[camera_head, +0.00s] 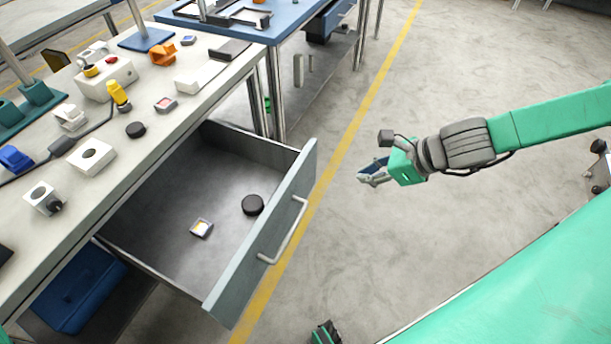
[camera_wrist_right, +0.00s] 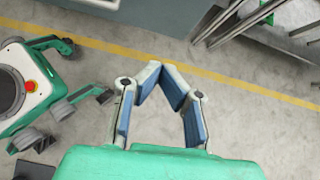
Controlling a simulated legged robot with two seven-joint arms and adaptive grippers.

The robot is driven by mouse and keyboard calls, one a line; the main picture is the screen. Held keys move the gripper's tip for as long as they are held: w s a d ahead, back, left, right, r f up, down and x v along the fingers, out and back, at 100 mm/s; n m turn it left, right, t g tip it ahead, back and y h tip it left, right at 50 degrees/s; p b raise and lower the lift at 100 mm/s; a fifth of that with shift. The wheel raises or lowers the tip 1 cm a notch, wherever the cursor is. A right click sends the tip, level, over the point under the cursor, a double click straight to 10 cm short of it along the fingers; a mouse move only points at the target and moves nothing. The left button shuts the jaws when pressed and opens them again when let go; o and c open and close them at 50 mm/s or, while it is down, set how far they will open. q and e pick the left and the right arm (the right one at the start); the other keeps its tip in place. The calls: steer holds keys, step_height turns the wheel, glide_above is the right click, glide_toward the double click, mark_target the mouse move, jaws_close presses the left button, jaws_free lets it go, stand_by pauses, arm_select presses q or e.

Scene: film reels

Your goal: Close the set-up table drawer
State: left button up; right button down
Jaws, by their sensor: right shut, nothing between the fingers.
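The set-up table (camera_head: 225,85) stands at the left in the head view. Its drawer (camera_head: 165,215) is pulled far out, with a grey-green front panel (camera_head: 240,262) and a pale bar handle (camera_head: 287,232). A round black piece (camera_head: 252,204) and a small square piece (camera_head: 202,228) lie inside. My right gripper (camera_head: 362,178) is over the floor to the right of the drawer front, apart from it. In the right wrist view its fingers (camera_wrist_right: 161,76) meet at the tips, with nothing between them. My left gripper is not visible.
Several small parts, including an orange one (camera_head: 162,53) and a yellow one (camera_head: 118,95), lie on the tabletop. A blue bin (camera_head: 70,285) sits below the drawer. A blue-topped table (camera_head: 285,30) stands behind. The floor right of the yellow line (camera_head: 352,150) has open room.

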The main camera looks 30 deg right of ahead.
mark_target(308, 175)
steer(key=shift+m, duration=0.5)
steer(key=w+a+f+b, duration=0.2)
steer(key=w, duration=0.1)
steer(key=w+a+f+b, duration=0.3)
steer(key=w+f, duration=0.1)
steer(key=w, duration=0.1)
steer(key=shift+w+a+f+b, duration=0.2)
steer(key=shift+w+a+b, duration=0.1)
steer(key=shift+a+b, duration=0.1)
steer(key=shift+w+a, duration=0.35)
steer(key=shift+d, duration=0.2)
steer(key=shift+w, duration=0.1)
